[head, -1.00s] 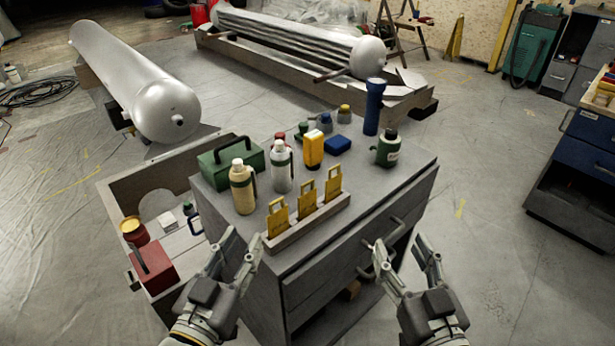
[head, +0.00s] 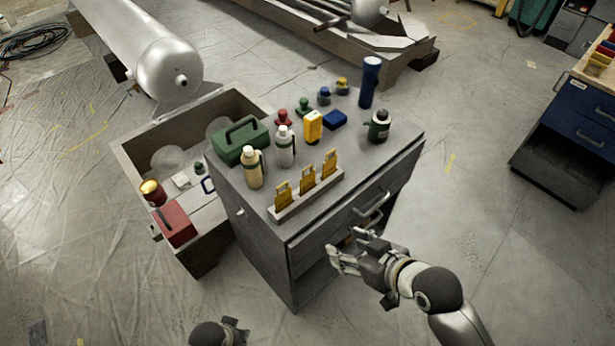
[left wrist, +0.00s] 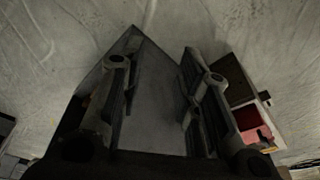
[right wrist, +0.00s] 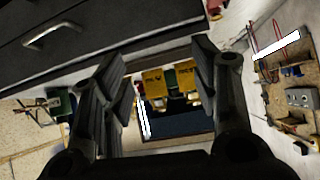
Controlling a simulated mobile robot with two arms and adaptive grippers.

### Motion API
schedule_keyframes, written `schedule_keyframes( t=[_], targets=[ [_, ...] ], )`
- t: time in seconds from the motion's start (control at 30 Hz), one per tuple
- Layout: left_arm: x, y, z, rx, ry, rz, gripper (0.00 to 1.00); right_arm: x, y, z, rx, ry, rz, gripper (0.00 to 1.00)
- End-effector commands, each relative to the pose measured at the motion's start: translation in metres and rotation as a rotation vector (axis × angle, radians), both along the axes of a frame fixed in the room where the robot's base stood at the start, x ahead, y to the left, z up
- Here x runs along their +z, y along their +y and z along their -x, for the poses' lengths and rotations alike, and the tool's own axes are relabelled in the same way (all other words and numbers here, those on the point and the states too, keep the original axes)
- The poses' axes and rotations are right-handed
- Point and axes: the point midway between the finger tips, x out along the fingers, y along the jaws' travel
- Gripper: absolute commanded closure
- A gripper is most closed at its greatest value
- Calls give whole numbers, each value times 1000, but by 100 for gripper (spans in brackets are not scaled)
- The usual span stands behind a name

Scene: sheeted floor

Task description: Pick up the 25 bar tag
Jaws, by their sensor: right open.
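Three yellow tags (head: 306,180) stand upright in a light rack (head: 322,196) at the front of the grey cabinet top. Their printing is too small to read, so I cannot tell which is the 25 bar tag. My right gripper (head: 349,248) is open and empty, below the top's level by the cabinet's drawer front, apart from the tags. Its parted fingers also show in the right wrist view (right wrist: 158,78). My left gripper (left wrist: 160,85) has its fingers apart and empty in the left wrist view; in the head view its fingertips are not clearly shown.
On the cabinet top (head: 370,165) stand bottles, a green toolbox (head: 241,140), a yellow device (head: 313,126) and a blue flashlight (head: 369,83). The drawer handle (head: 371,207) sticks out near my right gripper. An open crate (head: 128,160) adjoins the cabinet's left side.

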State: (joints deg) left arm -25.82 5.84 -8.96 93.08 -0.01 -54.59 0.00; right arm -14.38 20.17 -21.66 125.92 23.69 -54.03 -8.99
Motion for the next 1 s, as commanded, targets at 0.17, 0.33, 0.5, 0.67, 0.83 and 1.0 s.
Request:
schedule_keyframes(
  t=[0.17, 0.33, 0.5, 0.67, 0.83, 1.0],
  targets=[
    [-64, 4, 34, -7, 40, -5, 69, 13, 21, -27, 79, -112, -79, 45],
    [-113, 10, 73, -13, 65, -8, 69, 25, 30, -50, 120, -206, -152, 45],
    [-151, 19, 118, -19, 93, -11, 69, 37, 29, -75, 130, -294, -214, 45],
    [-171, 26, 154, -24, 110, -15, 69, 46, 20, -95, 118, -357, -251, 45],
    [-179, 30, 174, -27, 118, -17, 69, 52, 14, -107, 104, -391, -272, 45],
    [-178, 31, 177, -28, 118, -17, 69, 51, 23, -119, 99, -397, -277, 45]
  ],
)
